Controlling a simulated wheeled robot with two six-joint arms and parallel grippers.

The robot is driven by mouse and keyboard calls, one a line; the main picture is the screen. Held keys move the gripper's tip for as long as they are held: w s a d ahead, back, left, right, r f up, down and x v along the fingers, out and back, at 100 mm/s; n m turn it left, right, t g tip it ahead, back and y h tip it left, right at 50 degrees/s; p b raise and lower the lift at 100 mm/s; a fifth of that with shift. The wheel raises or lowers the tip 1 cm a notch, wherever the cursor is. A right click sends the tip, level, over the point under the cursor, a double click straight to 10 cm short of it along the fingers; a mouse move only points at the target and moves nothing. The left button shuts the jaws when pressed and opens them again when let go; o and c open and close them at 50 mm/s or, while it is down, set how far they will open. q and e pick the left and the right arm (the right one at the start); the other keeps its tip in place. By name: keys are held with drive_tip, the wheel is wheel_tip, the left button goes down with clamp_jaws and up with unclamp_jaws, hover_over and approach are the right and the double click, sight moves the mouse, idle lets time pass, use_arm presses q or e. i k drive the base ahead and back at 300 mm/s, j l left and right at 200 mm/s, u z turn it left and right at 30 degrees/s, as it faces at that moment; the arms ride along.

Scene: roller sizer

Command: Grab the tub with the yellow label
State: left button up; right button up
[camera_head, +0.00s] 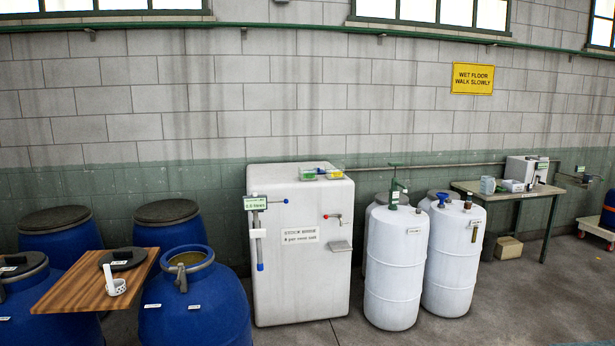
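Small clear tubs stand close together on top of the tall white cabinet (300,272), near its right back part. One tub (335,174) shows a yellow patch that looks like a label. Beside it on the left, another tub (309,176) shows green. They are small and far off, so I cannot read any label or tell how many tubs there are. Neither of my grippers is in view.
Blue drums (195,305) and a wooden board (92,283) with a black lid and a white cup fill the left. White drums (395,265) with a pump stand right of the cabinet. A side table (490,192) stands further right. The floor (500,310) at front right is clear.

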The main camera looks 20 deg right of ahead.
sight(332, 171)
drive_tip(key=i+l, duration=0.35)
drive_tip(key=l, duration=0.3)
drive_tip(key=i+l, duration=0.3)
drive_tip(key=l, duration=0.35)
drive_tip(key=i+l, duration=0.35)
drive_tip(key=l, duration=0.35)
drive_tip(key=i+l, duration=0.35)
drive_tip(key=l, duration=0.3)
drive_tip(key=i+l, duration=0.3)
drive_tip(key=l, duration=0.35)
drive_tip(key=i+l, duration=0.35)
drive_tip(key=l, duration=0.3)
drive_tip(key=i+l, duration=0.35)
drive_tip(key=l, duration=0.3)
drive_tip(key=i+l, duration=0.35)
drive_tip(key=l, duration=0.3)
